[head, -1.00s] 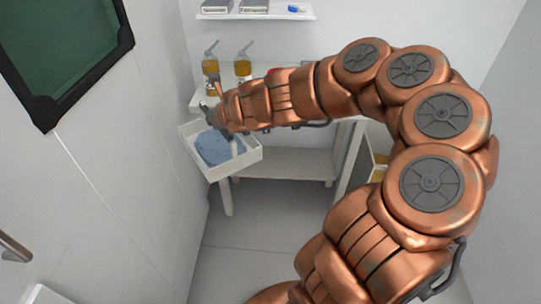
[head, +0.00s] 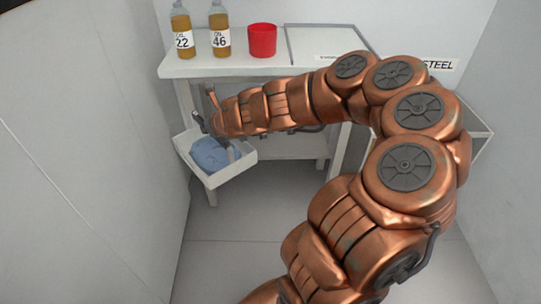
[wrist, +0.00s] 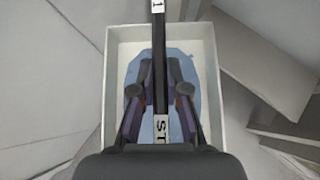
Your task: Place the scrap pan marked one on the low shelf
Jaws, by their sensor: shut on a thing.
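The scrap pan (head: 231,168) is a white open tray with a crumpled blue cloth (head: 210,153) inside. My gripper (head: 208,125) is shut on the dark bar across the pan and holds it off the floor, slightly tilted in the head view. In the wrist view the pan (wrist: 206,60) lies below my gripper (wrist: 160,95), and the bar carries a "1" label and a partly hidden "ST" label. The low shelf (head: 295,148) is the white board under the table, right of and behind the pan. My arm hides part of it.
The white table (head: 230,66) holds two oil bottles, marked 22 (head: 182,32) and 46 (head: 220,32), and a red cup (head: 262,40). A table leg stands behind the pan. Walls close in on both sides. The floor (head: 235,220) in front is clear.

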